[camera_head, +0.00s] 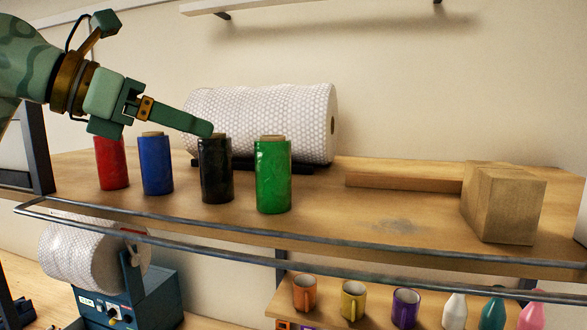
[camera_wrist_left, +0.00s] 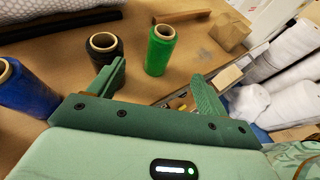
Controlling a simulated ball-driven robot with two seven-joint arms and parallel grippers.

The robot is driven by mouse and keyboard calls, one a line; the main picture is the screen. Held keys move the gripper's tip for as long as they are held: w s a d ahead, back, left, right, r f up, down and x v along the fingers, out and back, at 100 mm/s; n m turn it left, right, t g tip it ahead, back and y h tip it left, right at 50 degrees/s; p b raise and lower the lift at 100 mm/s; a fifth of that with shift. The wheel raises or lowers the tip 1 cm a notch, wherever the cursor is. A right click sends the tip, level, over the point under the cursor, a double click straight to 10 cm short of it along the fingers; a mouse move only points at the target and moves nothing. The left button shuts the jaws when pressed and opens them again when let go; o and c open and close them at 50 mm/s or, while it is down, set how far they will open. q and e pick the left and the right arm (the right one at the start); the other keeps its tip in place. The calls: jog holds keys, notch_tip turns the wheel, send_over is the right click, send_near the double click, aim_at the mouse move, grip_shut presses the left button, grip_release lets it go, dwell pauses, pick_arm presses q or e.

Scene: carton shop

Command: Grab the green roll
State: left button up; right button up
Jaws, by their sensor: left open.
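The green roll (camera_head: 273,176) stands upright on the wooden shelf, rightmost in a row with a black roll (camera_head: 216,172), a blue roll (camera_head: 156,165) and a red roll (camera_head: 114,163). My left gripper (camera_head: 205,129) is above the row, one finger reaching over the black roll in the head view. In the left wrist view the gripper (camera_wrist_left: 160,85) is open and empty. There the green roll (camera_wrist_left: 159,52) stands beyond the gap between the fingers, apart from both. The black roll (camera_wrist_left: 104,48) is beside the left finger. My right gripper is not in view.
A large bubble-wrap roll (camera_head: 262,122) lies behind the row. A cardboard box (camera_head: 503,203) and a flat brown carton (camera_head: 404,181) are at the right. A metal rail (camera_head: 200,233) runs along the shelf front.

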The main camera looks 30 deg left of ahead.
aim_at(256, 148)
pick_arm(q)
jog(key=x, duration=0.3)
jog(key=p+x, duration=0.1)
jog(key=x, duration=0.2)
jog(key=shift+s+d, duration=0.15)
jog(key=shift+d, duration=0.2)
jog(key=x, duration=0.4)
jog(key=shift+w+a+p, duration=0.15)
jog(key=shift+w+p, duration=0.1)
jog(key=shift+p, duration=0.05)
jog(key=shift+w, duration=0.2)
jog(key=p+x, duration=0.2)
jog(key=x, duration=0.2)
jog(key=shift+p, duration=0.3)
jog(key=shift+w+f, duration=0.15)
jog(key=shift+w, duration=0.05)
jog(key=shift+s, duration=0.2)
jog(key=c, duration=1.2)
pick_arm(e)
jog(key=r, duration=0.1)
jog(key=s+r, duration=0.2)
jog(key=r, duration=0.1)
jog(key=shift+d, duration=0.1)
